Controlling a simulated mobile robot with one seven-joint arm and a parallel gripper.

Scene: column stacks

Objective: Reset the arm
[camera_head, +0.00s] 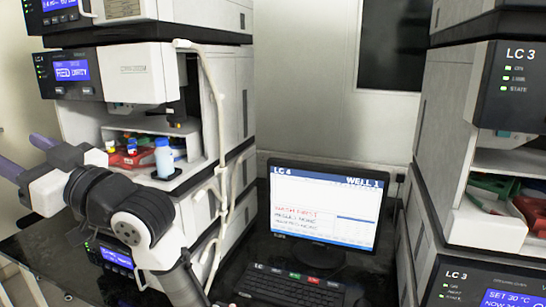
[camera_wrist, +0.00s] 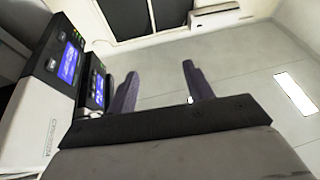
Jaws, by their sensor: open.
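My gripper (camera_head: 22,155) is at the left edge of the head view, in front of the left column stack. Its two purple-grey fingers point left and stand apart with nothing between them. My dark wrist and arm links cover part of the left stack's lower front.
The left stack (camera_head: 130,70) has an open bay with a blue-capped bottle (camera_head: 164,158) and small vials near my wrist. A monitor (camera_head: 325,212) and keyboard (camera_head: 270,284) stand on the dark bench. A right stack (camera_head: 500,90) closes the other side.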

